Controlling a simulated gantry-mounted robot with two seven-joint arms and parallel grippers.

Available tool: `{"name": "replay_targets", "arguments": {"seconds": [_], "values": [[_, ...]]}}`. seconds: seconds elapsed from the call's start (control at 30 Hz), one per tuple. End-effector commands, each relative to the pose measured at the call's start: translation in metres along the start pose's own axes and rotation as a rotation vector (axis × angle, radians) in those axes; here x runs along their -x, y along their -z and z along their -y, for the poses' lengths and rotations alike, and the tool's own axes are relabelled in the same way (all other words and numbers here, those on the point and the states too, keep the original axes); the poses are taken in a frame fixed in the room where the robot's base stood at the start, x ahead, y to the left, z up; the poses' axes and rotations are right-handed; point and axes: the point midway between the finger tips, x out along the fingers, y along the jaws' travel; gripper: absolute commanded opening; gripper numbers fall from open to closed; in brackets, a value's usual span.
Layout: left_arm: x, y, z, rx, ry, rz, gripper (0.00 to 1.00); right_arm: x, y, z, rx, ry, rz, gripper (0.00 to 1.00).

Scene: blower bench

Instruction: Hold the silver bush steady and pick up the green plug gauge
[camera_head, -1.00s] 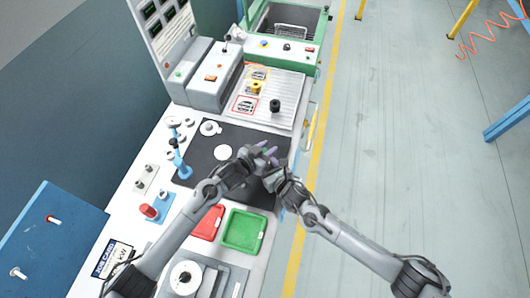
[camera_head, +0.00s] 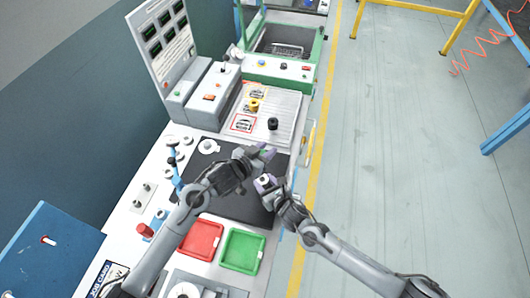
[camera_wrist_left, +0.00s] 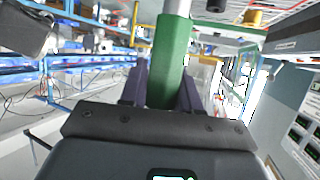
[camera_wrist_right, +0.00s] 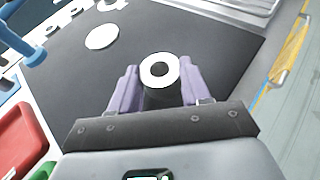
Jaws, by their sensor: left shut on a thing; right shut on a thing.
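The green plug gauge (camera_wrist_left: 172,62) is upright between the fingers of my left gripper (camera_head: 264,152), with a silver section past its green handle. My left gripper is shut on it above the black mat (camera_head: 240,208). The silver bush (camera_wrist_right: 172,80) shows end-on as a bright ring with a dark bore in the right wrist view. My right gripper (camera_head: 266,183) is shut on the bush. In the head view the two grippers are apart, the left one higher in the picture. The plug gauge is mostly hidden by the left gripper there.
A red tray (camera_head: 189,254) and a green tray (camera_head: 259,262) sit below the mat. A blue stand (camera_head: 178,180) is at the mat's left. A white disc (camera_head: 208,147) lies on the mat. A ribbed plate with yellow and black knobs (camera_head: 272,124) is beyond.

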Motion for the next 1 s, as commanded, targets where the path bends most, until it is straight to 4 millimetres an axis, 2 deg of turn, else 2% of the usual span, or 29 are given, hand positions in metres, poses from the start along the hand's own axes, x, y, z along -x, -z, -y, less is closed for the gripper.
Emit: {"name": "replay_targets", "arguments": {"seconds": [0.1, 0.13, 0.3, 0.73, 0.87, 1.0], "values": [[0.000, 0.000, 0.000, 0.000, 0.000, -0.001, 0.00, 0.000, 0.002, 0.001, 0.001, 0.002, -0.003, 0.06], [0.000, 0.000, 0.000, 0.000, 0.000, -0.001, 0.00, 0.000, 0.002, 0.001, 0.001, 0.002, -0.003, 0.50], [0.000, 0.000, 0.000, 0.000, 0.000, -0.001, 0.00, 0.000, 0.001, 0.001, 0.000, 0.001, -0.002, 0.76], [0.000, 0.000, 0.000, 0.000, 0.000, 0.000, 0.00, 0.005, 0.001, 0.001, 0.000, 0.001, -0.001, 0.77], [0.000, 0.000, 0.000, 0.000, 0.000, 0.000, 0.00, 0.017, 0.001, 0.000, 0.001, 0.000, -0.002, 0.77], [0.000, 0.000, 0.000, 0.000, 0.000, 0.000, 0.00, 0.038, 0.002, 0.001, 0.001, 0.000, -0.002, 0.77]]}}
